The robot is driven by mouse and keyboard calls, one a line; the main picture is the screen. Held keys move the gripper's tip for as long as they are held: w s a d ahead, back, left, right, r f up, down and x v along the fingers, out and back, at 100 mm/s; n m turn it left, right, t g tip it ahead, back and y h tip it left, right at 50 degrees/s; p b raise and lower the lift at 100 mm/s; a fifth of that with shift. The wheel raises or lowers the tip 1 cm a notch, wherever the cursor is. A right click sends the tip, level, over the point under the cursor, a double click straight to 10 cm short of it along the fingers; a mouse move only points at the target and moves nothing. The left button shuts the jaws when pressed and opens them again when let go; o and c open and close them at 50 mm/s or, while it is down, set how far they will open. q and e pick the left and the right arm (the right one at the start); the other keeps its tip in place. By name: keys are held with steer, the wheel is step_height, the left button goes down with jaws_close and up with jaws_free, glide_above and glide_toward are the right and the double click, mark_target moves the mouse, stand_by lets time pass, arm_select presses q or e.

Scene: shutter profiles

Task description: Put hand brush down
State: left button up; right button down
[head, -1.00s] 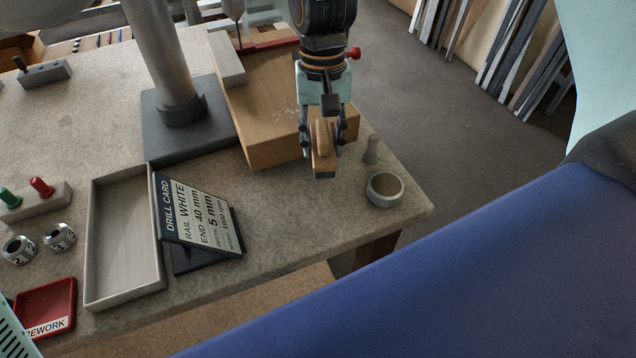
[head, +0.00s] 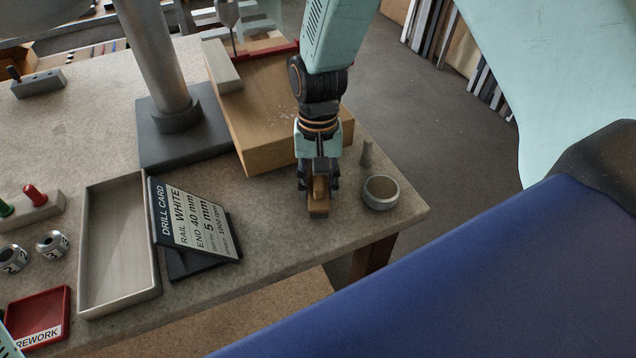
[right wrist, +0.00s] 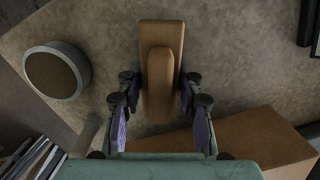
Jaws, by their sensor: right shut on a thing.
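The hand brush (head: 318,205) is a small wooden block with a raised rounded grip and a darker underside. My right gripper (head: 318,185) is shut on it from above, over the front part of the bench between the drill card and the round cup. In the right wrist view the brush (right wrist: 162,50) lies between the two fingers of my right gripper (right wrist: 160,97), which hold its grip. I cannot tell whether its underside touches the bench top. My left gripper is not in view.
A round grey cup (head: 381,193) stands just right of the brush, with a small peg (head: 367,152) behind it. A wooden block (head: 262,130) lies behind. The drill card (head: 195,220) and an empty tray (head: 86,250) are to the left. The bench edge is close in front.

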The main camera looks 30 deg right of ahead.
steer(key=shift+w+d+f, duration=0.25)
steer(key=shift+w, duration=0.15)
steer(key=c, duration=1.2)
jaws_free()
steer(key=o, duration=0.3)
steer(key=shift+s+a+r, duration=0.2)
steer(key=shift+s, duration=0.05)
steer(key=shift+o, duration=0.2)
steer(key=shift+w+d, duration=0.15)
steer(key=shift+w, duration=0.05)
steer(key=shift+w+r, duration=0.15)
steer(key=r, duration=0.7)
steer(key=w+r+p, duration=0.1)
steer(key=r, duration=0.3)
steer(key=shift+d, duration=0.3)
steer(key=shift+r, duration=0.3)
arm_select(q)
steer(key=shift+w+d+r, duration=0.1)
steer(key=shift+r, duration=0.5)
arm_select(e)
steer(key=shift+s, duration=0.15)
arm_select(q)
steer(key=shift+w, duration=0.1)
arm_select(e)
steer(key=shift+w, duration=0.2)
